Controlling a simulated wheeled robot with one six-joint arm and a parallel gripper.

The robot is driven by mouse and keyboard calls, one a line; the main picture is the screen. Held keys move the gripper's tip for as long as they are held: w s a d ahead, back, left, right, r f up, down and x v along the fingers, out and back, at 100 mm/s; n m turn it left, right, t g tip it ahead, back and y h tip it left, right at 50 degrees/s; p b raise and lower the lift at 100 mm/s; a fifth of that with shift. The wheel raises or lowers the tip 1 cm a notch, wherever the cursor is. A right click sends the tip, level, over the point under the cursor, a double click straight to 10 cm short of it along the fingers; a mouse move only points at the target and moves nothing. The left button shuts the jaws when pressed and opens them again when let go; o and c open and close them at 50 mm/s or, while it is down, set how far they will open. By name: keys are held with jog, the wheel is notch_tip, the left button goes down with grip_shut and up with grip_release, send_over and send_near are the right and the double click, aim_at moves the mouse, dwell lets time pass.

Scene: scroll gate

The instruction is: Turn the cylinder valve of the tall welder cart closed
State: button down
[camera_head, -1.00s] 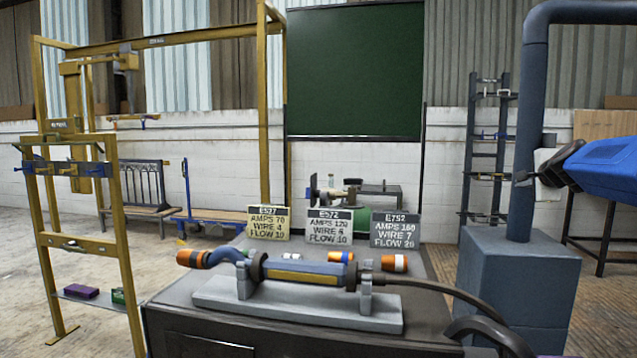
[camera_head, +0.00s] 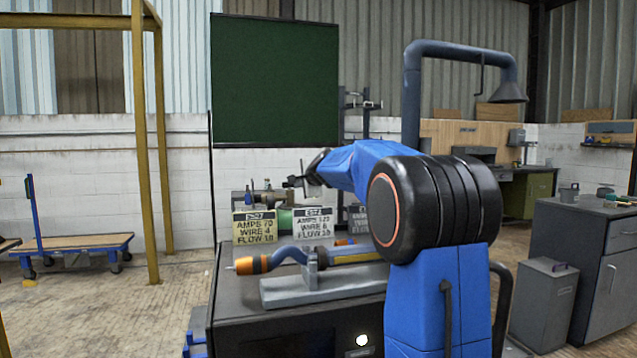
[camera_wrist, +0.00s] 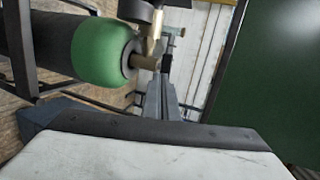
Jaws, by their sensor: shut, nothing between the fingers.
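The welder cart (camera_head: 228,325) is a dark cabinet with a torch rest on top, low in the middle of the head view. Behind its placards a green patch (camera_head: 284,221) shows, probably the cylinder's shoulder. In the wrist view the cylinder (camera_wrist: 100,50) has a green shoulder and lies sideways in the picture. A brass valve stem (camera_wrist: 147,62) comes from its end, with a dark part above it partly cut off. My gripper (camera_wrist: 168,62) is shut and empty beside the stem; contact cannot be told. In the head view my gripper (camera_head: 292,182) is small, above the placards.
A torch (camera_head: 290,258) rests on the cart, and placards (camera_head: 254,227) stand behind it. A green screen (camera_head: 275,85) hangs behind. A yellow frame (camera_head: 143,140) stands at left. A grey cabinet (camera_head: 575,250) and bin (camera_head: 543,300) are at right.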

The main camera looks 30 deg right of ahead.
aim_at(284, 185)
jog(key=x, duration=0.4)
jog(key=a+x, duration=0.1)
jog(key=x, duration=0.1)
jog(key=shift+w+r, duration=0.3)
jog(key=shift+w, duration=0.05)
jog(key=shift+w+d, duration=0.15)
jog(key=shift+w, duration=0.6)
jog(key=shift+w+a, duration=0.3)
jog(key=shift+a, duration=0.15)
jog(key=shift+w+a, duration=0.35)
jog(key=shift+w, duration=0.45)
jog(key=shift+w+a, duration=0.4)
jog(key=shift+w, duration=0.35)
jog(key=shift+s, duration=0.1)
dwell(0.6)
